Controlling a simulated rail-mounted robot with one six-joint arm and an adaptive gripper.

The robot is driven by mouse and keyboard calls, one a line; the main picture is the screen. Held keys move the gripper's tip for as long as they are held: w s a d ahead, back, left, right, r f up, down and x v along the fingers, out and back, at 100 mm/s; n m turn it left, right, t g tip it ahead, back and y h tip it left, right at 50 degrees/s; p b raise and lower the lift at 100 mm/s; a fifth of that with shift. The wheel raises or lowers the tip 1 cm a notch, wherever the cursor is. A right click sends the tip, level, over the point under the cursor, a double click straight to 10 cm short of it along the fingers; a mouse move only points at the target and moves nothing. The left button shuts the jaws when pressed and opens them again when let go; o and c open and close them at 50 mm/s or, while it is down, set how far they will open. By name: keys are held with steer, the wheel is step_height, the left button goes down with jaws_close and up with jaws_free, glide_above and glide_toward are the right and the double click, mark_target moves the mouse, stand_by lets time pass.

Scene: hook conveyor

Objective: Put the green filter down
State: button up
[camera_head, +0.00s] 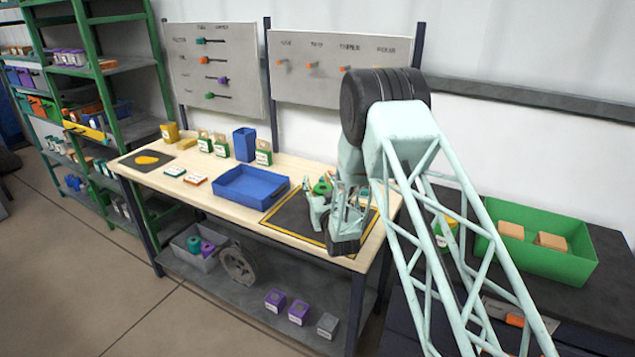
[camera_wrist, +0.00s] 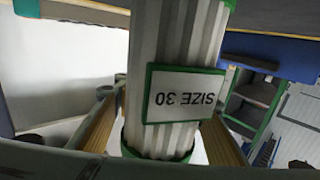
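The green filter (camera_wrist: 180,45) is a white pleated cylinder with green end caps and a green-framed "SIZE 30" label, which reads upside down in the wrist view. My gripper (camera_wrist: 165,130) has a finger on each side of the filter and appears shut on it. In the head view my gripper (camera_head: 335,207) is over the black mat with a yellow border (camera_head: 290,219) at the right end of the workbench. A green cap of the filter (camera_head: 322,187) shows there, and my gripper and wrist hide most of its body. I cannot tell whether the filter touches the mat.
A blue tray (camera_head: 250,187) lies left of the mat. Behind it stand a blue bin (camera_head: 244,144) and several green-labelled boxes (camera_head: 263,153). A green crate (camera_head: 540,255) with brown boxes is on the dark table at right. Pegboards (camera_head: 340,70) rise behind the bench.

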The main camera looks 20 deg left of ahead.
mark_target(319, 189)
steer(key=shift+r, duration=0.15)
stand_by(0.3)
steer(key=p+v, duration=0.1)
steer(key=v, duration=1.1)
steer(key=shift+d, duration=0.1)
stand_by(1.1)
